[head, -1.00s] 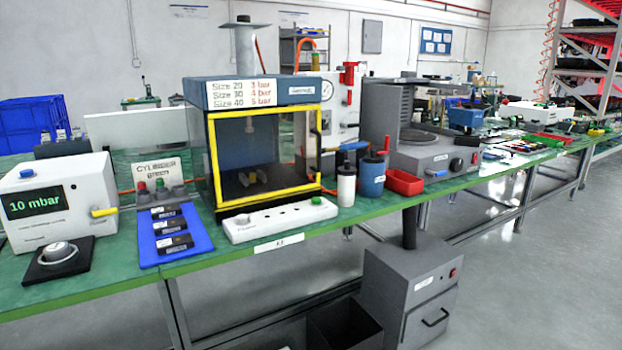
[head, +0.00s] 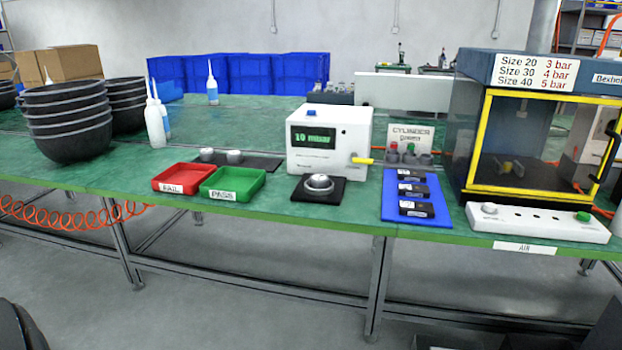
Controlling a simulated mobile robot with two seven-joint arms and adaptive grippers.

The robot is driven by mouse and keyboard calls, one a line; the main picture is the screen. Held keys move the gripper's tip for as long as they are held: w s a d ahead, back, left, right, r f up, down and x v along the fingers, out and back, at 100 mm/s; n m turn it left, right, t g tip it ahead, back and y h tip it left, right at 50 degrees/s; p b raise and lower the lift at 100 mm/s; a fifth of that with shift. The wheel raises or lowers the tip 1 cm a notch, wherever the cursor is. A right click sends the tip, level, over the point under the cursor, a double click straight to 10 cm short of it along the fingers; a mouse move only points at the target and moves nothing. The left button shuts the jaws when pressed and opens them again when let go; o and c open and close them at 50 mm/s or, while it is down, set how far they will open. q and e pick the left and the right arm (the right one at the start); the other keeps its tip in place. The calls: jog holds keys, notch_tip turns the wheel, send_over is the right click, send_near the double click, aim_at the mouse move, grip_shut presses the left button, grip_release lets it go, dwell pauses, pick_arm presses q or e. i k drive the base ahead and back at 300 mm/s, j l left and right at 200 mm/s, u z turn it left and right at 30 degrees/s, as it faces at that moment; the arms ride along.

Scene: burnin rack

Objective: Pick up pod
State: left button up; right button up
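No thing in the head view is marked as a pod, and I cannot tell for certain which one it is. Two small pale round pieces (head: 221,156) stand on a dark flat mat (head: 256,162) behind the trays. A silver domed round piece (head: 319,183) sits on a black square base (head: 318,196) in front of the white meter (head: 329,138), whose display reads 10 mbar. Neither of my grippers is in view.
A red FAIL tray (head: 183,190) and a green PASS tray (head: 232,195) stand side by side, both looking empty. Stacked black bowls (head: 65,130) and bottles (head: 154,120) are left. A blue pad (head: 427,218) with black blocks and a yellow-framed chamber (head: 545,190) are right.

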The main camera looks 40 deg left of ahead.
aim_at(317, 181)
jog(key=u, duration=1.05)
